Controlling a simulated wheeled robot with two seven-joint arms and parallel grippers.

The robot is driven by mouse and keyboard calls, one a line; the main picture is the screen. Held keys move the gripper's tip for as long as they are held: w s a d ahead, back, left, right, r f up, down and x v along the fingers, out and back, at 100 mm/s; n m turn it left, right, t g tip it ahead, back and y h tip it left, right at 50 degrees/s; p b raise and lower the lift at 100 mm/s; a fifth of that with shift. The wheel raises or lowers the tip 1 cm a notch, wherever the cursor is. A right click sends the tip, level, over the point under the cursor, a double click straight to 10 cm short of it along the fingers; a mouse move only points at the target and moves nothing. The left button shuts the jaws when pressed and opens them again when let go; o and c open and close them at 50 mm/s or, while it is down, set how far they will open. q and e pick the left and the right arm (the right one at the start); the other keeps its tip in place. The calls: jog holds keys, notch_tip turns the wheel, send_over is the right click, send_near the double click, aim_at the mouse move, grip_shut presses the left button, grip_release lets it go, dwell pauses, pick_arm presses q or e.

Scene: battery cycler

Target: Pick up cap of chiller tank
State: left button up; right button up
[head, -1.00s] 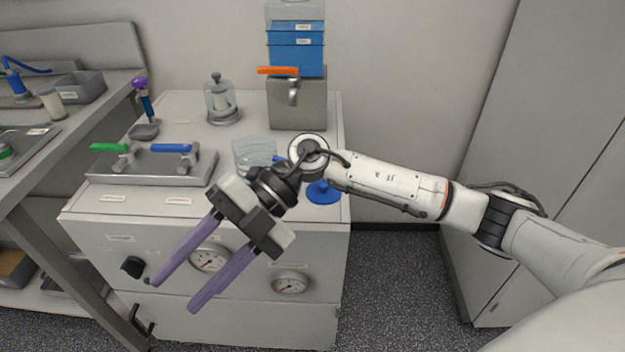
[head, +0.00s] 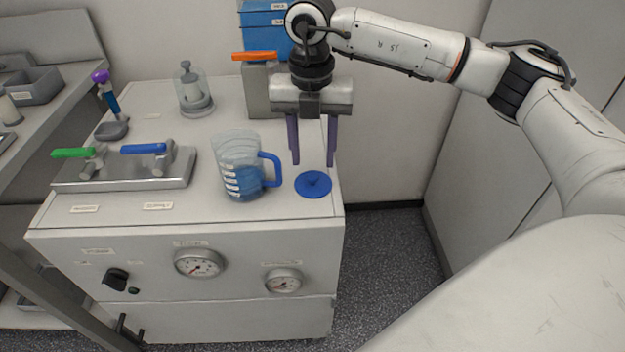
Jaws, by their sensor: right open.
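A round blue cap (head: 313,184) with a raised middle lies on the right front part of the grey cabinet top (head: 190,215). My right gripper (head: 314,163) points down with its two purple fingers apart and nothing between them. Its fingertips appear just above and behind the cap, apart from it as far as I can tell. My left gripper is not in view.
A clear jug (head: 238,165) with a blue handle and blue liquid stands close left of the cap. A valve tray (head: 125,170) with green and blue levers is farther left. A glass jar (head: 194,90) stands at the back. The cabinet's right edge is close to the cap.

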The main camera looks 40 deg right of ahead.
aim_at(313, 175)
jog(key=f, duration=0.5)
jog(key=shift+w+d, duration=0.15)
jog(key=shift+w, duration=0.05)
grip_shut()
